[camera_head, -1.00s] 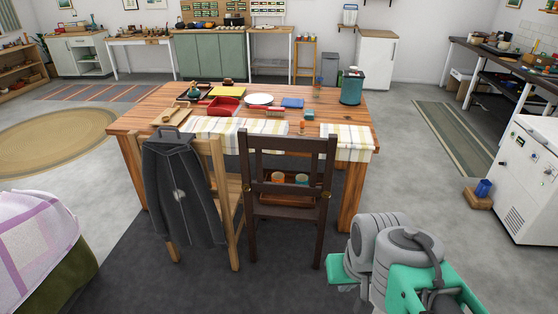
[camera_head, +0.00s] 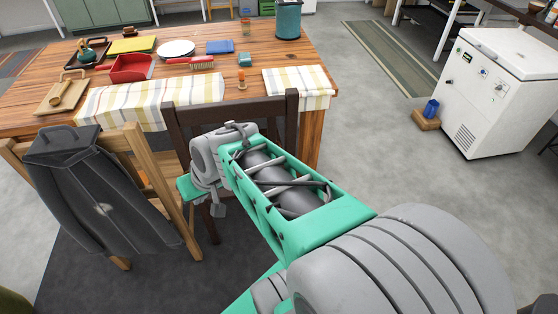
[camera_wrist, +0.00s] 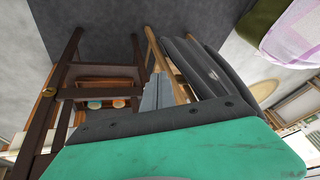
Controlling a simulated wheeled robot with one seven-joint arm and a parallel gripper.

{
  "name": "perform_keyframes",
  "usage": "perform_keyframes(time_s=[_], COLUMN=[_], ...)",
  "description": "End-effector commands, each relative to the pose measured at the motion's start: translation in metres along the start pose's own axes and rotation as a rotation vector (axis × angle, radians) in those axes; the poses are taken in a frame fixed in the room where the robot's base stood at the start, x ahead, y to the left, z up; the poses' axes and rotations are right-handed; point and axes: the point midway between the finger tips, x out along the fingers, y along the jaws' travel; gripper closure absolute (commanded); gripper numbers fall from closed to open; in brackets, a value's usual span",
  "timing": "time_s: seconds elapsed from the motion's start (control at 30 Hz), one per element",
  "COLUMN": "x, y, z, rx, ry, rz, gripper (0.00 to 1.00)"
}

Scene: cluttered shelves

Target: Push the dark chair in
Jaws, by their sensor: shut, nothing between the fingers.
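The dark chair (camera_head: 180,130) stands at the near side of the wooden table (camera_head: 225,75), its back toward me. My arm hides much of its back and seat in the head view. The wrist view shows its dark frame (camera_wrist: 67,60) at the left, with a brown box (camera_wrist: 97,84) holding round-topped jars within it. My gripper (camera_wrist: 157,92) is shut and empty, its grey fingers pointing toward the gap between the two chairs. In the head view the gripper (camera_head: 217,209) is low by the chair back's left side; I cannot tell whether it touches.
A light wooden chair (camera_head: 150,160) draped with a dark coat (camera_head: 90,190) stands close on the left. The tabletop holds a red tray (camera_head: 132,68), a plate (camera_head: 176,48) and cloths.

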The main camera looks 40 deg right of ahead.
Motion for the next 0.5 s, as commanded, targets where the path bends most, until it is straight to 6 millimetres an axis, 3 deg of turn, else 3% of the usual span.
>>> perform_keyframes(time_s=[0.03, 0.1, 0.17, 0.2, 0.27, 0.33, 0.4, 0.5], x=[0.066, 0.116, 0.148, 0.163, 0.176, 0.177, 0.169, 0.153], y=[0.028, 0.058, 0.09, 0.116, 0.163, 0.223, 0.277, 0.332], z=[0.012, 0.004, -0.002, -0.005, -0.005, 0.005, 0.025, 0.058], rx=[0.109, 0.277, 0.448, 0.574, 0.772, 0.996, 1.185, 1.371], ry=[0.05, 0.179, 0.312, 0.417, 0.588, 0.801, 0.998, 1.213], rz=[-0.048, -0.146, -0.229, -0.281, -0.352, -0.414, -0.456, -0.486], gripper=[1.0, 1.0, 1.0, 1.0, 1.0, 1.0, 1.0, 1.0])
